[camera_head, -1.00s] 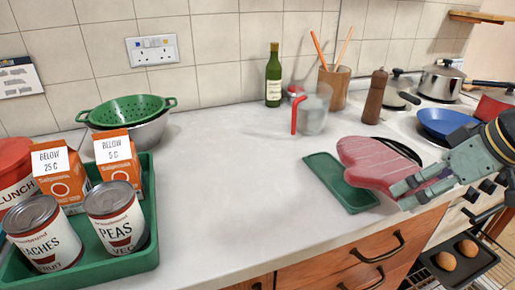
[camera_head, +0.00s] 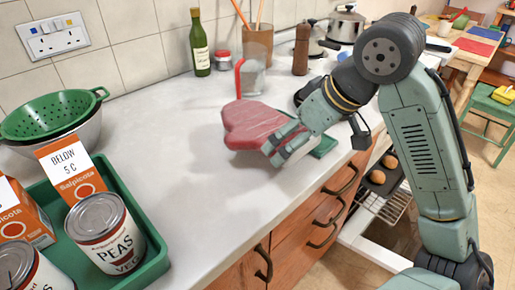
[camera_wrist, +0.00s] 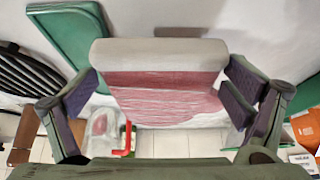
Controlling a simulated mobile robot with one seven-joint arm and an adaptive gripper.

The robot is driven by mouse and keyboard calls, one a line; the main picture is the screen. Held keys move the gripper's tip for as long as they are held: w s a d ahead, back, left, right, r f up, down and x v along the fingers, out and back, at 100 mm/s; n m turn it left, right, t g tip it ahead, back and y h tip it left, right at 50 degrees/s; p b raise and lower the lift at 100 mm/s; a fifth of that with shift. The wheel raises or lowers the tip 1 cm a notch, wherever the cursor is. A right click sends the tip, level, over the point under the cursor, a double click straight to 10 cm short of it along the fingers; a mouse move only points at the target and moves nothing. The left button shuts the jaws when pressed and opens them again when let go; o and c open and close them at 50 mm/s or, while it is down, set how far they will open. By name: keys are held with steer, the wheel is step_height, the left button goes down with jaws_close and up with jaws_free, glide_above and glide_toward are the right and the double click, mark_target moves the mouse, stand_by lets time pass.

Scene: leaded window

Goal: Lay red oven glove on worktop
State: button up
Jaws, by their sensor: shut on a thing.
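The red oven glove (camera_head: 250,124) is in my gripper (camera_head: 283,146), over the middle of the pale worktop (camera_head: 185,165). A soft shadow lies on the worktop to its left, and the glove looks held a little above the surface. In the wrist view, the glove's red striped body (camera_wrist: 165,95) and grey cuff (camera_wrist: 155,54) fill the space between my two fingers (camera_wrist: 160,95). The exact contact of the right finger pads with the glove is hard to see.
A green tray (camera_head: 325,147) lies just right of the glove, partly hidden by my gripper. A clear jug (camera_head: 251,80) with a red handle stands behind it. A larger green tray (camera_head: 152,268) with cans and cartons is at front left. Worktop between is clear.

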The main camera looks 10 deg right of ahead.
mark_target(265, 156)
steer(key=a+p, duration=0.1)
steer(key=a, duration=0.3)
steer(key=shift+s+a+f, duration=0.1)
steer(key=shift+a+f, duration=0.05)
steer(key=shift+a, duration=0.25)
steer(key=f, duration=0.1)
steer(key=a+f+p, duration=0.1)
steer(key=f, duration=0.1)
steer(key=shift+a+f, duration=0.1)
steer(key=shift+f, duration=0.25)
steer(key=shift+f, duration=0.1)
steer(key=shift+f+b, duration=0.15)
steer(key=shift+b, duration=0.15)
steer(key=o, duration=1.3)
steer(key=shift+o, duration=0.2)
